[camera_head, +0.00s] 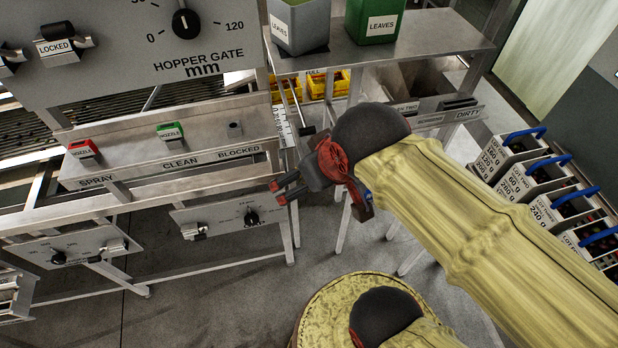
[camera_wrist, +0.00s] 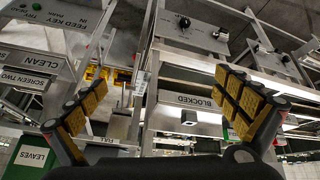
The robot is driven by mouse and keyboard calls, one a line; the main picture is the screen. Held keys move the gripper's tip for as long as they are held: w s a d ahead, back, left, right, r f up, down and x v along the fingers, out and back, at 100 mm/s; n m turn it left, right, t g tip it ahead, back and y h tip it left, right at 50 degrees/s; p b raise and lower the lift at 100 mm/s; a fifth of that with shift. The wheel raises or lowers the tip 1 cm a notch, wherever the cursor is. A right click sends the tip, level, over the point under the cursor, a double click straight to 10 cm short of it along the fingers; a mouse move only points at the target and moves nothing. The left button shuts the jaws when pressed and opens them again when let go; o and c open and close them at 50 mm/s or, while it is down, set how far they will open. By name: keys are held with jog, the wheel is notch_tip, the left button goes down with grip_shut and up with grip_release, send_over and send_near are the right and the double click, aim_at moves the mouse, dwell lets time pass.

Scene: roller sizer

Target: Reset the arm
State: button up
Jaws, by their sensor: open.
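My gripper (camera_head: 283,189) shows in the head view at the end of my yellow-sleeved arm, pointing left toward the metal stand. Its fingers are apart with nothing between them. In the wrist view the two yellow-padded fingers (camera_wrist: 165,105) are spread wide at left and right. The gap between them shows only the background frame and the BLOCKED label (camera_wrist: 187,100). In the head view my gripper is apart from the nozzle shelf (camera_head: 130,165), to the right of its end.
The HOPPER GATE panel (camera_head: 120,40) stands at upper left. A grey leaves bin (camera_head: 300,25) and a green one (camera_head: 375,18) stand on the upper table. Labelled lot crates (camera_head: 515,160) with blue handles stand at right. Floor shows below.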

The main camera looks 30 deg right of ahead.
jog(key=shift+s+a+f+m+g+y, duration=0.3)
jog(key=shift+s+a+f, duration=0.2)
jog(key=shift+s+a, duration=0.35)
notch_tip(320, 180, down, 16)
jog(key=b, duration=1.6)
